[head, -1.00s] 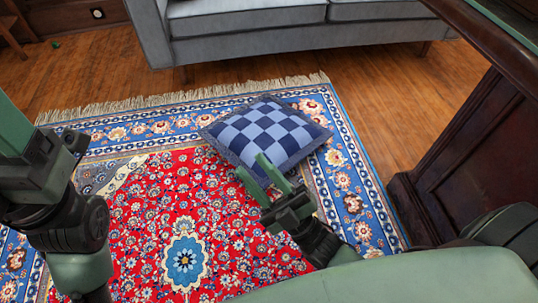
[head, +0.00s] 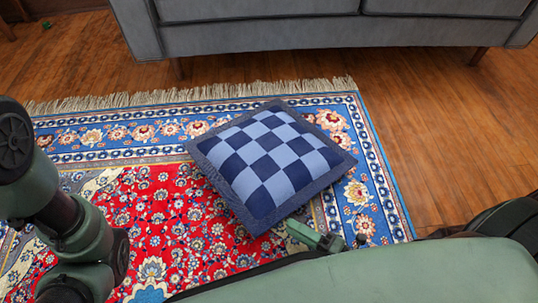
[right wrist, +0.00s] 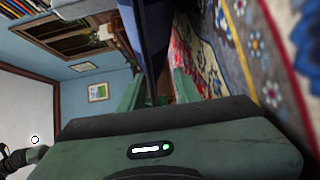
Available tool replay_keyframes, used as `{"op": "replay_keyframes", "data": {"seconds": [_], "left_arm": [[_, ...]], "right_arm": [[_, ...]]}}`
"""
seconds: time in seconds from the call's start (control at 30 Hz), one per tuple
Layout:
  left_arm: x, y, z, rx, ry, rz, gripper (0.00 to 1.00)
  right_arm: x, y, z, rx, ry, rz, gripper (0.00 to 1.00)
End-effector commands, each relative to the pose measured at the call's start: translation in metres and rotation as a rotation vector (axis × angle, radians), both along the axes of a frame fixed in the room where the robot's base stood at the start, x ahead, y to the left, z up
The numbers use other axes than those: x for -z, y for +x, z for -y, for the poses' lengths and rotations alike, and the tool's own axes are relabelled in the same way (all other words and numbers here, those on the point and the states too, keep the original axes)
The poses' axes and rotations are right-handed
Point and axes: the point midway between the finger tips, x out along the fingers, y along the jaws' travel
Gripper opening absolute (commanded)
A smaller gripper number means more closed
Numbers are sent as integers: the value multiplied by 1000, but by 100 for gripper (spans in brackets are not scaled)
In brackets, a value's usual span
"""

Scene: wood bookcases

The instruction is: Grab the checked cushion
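The checked cushion (head: 267,160), light and dark blue with a dark blue border, lies on the patterned rug. In the right wrist view its dark blue edge (right wrist: 149,40) reaches in between the fingers of my right gripper (right wrist: 158,88). The fingers are apart, one on each side of that edge, with gaps showing beside it. In the head view, my right gripper (head: 315,237) is low by the cushion's near right border, partly hidden by my arm. My left arm shows at the left, but its gripper is not in view.
The red and blue rug (head: 150,210) lies under the cushion. A grey sofa (head: 300,35) stands behind it across a strip of wood floor (head: 430,130). The floor to the right is clear. The right wrist view shows a framed picture (right wrist: 98,92) on a wall.

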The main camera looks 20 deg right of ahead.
Motion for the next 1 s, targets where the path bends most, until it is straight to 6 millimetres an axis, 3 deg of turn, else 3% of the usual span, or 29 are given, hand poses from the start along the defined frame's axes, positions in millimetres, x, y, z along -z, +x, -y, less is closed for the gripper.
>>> {"op": "replay_keyframes", "data": {"seconds": [0.17, 0.3, 0.57, 0.6, 0.7, 1.0], "left_arm": [[30, 0, 0, 0, 0, -1, 70], [36, 0, 0, 0, 0, -1, 70], [35, 0, 0, 0, 0, 0, 70], [35, 0, 0, 0, 0, 0, 70], [35, 0, 0, 1, 0, 0, 70], [35, 0, 0, 1, 1, 0, 70]], "right_arm": [[7, 20, -17, -2, 3, 1, 33], [4, 34, -26, 0, 2, 2, 33], [2, 36, -29, 1, 2, -1, 33], [2, 36, -29, 1, 2, -1, 28], [2, 36, -28, 1, 2, -1, 0], [2, 36, -29, 1, 2, 0, 0]]}}
